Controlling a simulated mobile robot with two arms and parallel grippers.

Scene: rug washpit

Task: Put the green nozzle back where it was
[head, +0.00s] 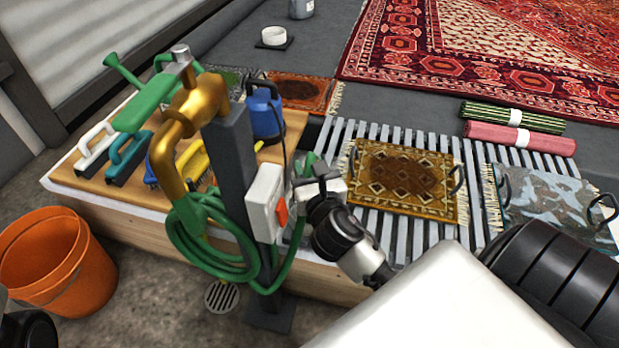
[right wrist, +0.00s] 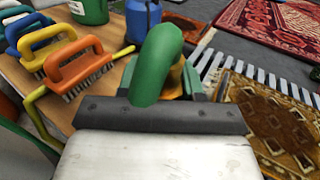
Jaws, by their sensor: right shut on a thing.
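The green nozzle (right wrist: 160,65) is in my right gripper, close to the camera in the right wrist view, with a brassy part just behind it. In the head view my right gripper (head: 306,182) is beside the dark post (head: 232,150), just right of the white box with an orange switch (head: 266,205), and its jaws and the nozzle are mostly hidden. A green hose (head: 215,255) hangs coiled on the post below the brass pipe (head: 197,100). My right gripper is shut on the nozzle. My left gripper is not in view.
Brushes and squeegees (head: 115,150) lie on a wooden board at left, with a blue jug (head: 265,112) and a green can (head: 143,108). Small rugs (head: 405,180) lie on the slatted rack at right. An orange bucket (head: 55,262) stands on the floor.

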